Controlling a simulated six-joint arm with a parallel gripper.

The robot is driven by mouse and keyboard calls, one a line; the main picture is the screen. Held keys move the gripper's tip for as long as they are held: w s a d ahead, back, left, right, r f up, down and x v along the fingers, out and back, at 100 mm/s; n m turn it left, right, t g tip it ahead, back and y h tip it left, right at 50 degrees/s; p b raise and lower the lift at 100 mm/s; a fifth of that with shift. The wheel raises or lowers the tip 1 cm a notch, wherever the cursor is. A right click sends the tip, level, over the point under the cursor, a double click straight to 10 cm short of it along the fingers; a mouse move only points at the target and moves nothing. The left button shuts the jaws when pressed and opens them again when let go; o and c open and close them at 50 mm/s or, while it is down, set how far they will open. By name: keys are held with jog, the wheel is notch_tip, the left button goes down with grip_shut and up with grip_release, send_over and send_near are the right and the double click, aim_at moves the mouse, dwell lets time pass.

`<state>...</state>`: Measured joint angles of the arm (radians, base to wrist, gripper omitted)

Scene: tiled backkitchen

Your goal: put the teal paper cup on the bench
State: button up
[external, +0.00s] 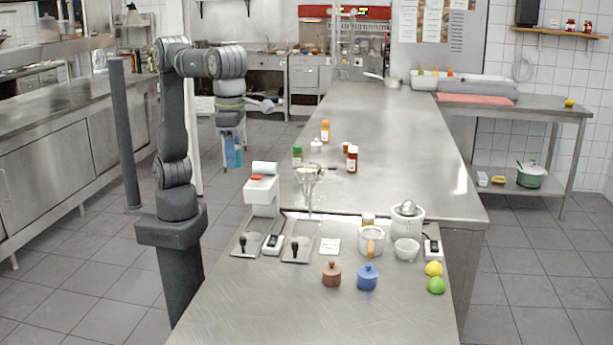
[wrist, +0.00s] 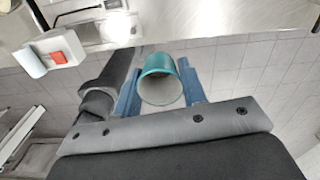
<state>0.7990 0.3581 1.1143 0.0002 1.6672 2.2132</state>
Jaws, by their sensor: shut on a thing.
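The teal paper cup (wrist: 160,65) is between the two blue fingers of my gripper (wrist: 160,85) in the wrist view, its round open end facing the camera. My gripper is shut on it. In the external view my gripper (external: 233,155) hangs pointing down, left of the steel bench (external: 270,310), with floor behind it; the cup is hard to tell from the fingers there. The bench edge crosses the top of the wrist view, and grey floor tiles show behind the cup.
The white dispenser (external: 262,195) stands at the bench's left edge, close to my gripper. The front left and far bench top are mostly clear.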

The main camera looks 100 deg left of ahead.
jog(key=s+d+m, duration=0.1)
jog(key=s+d, duration=0.3)
jog(key=s, duration=0.2)
send_over(262, 274)
notch_tip(262, 274, down, 25)
jog(key=shift+r, duration=0.1)
jog(key=shift+f, duration=2.15)
jog(key=shift+f, duration=0.1)
jog(key=o, duration=1)
